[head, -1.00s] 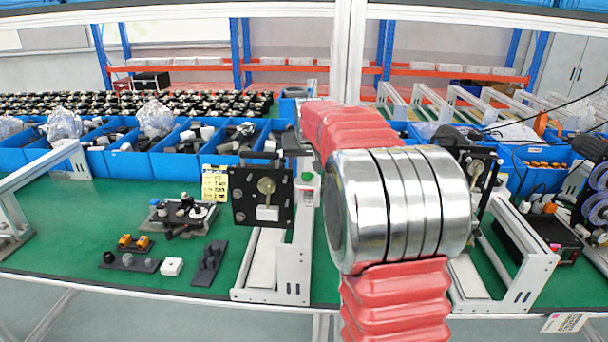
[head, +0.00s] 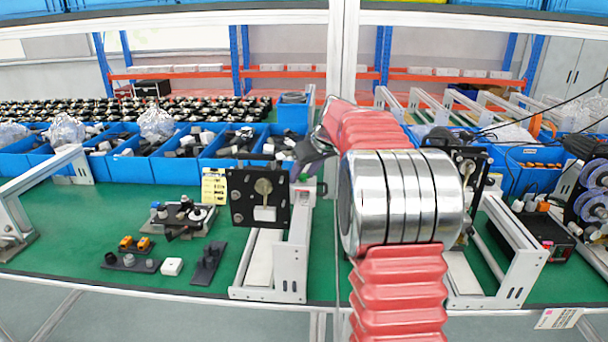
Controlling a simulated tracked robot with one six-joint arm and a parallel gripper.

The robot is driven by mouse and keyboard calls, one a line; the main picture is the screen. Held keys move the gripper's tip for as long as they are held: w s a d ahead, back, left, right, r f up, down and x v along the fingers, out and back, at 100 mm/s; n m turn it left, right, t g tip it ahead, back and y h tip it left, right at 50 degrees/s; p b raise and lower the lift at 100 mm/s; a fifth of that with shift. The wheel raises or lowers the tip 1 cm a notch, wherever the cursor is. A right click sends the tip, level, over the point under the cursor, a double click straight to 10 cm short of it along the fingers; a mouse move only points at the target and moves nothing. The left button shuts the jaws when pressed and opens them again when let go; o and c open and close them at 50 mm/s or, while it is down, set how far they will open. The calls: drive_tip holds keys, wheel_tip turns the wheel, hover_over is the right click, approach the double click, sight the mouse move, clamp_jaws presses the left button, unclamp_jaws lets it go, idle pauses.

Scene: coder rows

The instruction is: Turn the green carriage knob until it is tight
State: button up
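A test fixture (head: 258,197) stands left of centre on the green bench, with a black upright plate, a brass-coloured round part and a white block on its face. My gripper (head: 312,150) shows as a small dark grey shape at the upper right of the fixture, partly behind my red-sleeved arm. It looks apart from the fixture's face, and its fingers are too small and hidden to read.
A second similar fixture (head: 468,170) stands at right, partly behind my arm. Small parts and a dark jig (head: 182,217) lie on the bench at left. Blue bins (head: 175,168) line the back. A post (head: 343,60) rises in the middle.

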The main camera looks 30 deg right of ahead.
drive_tip(key=shift+w+a+n+y, duration=0.15)
drive_tip(key=shift+n+y, duration=0.15)
drive_tip(key=shift+n, duration=0.3)
drive_tip(key=shift+a, duration=0.1)
drive_tip(key=shift+d, duration=0.45)
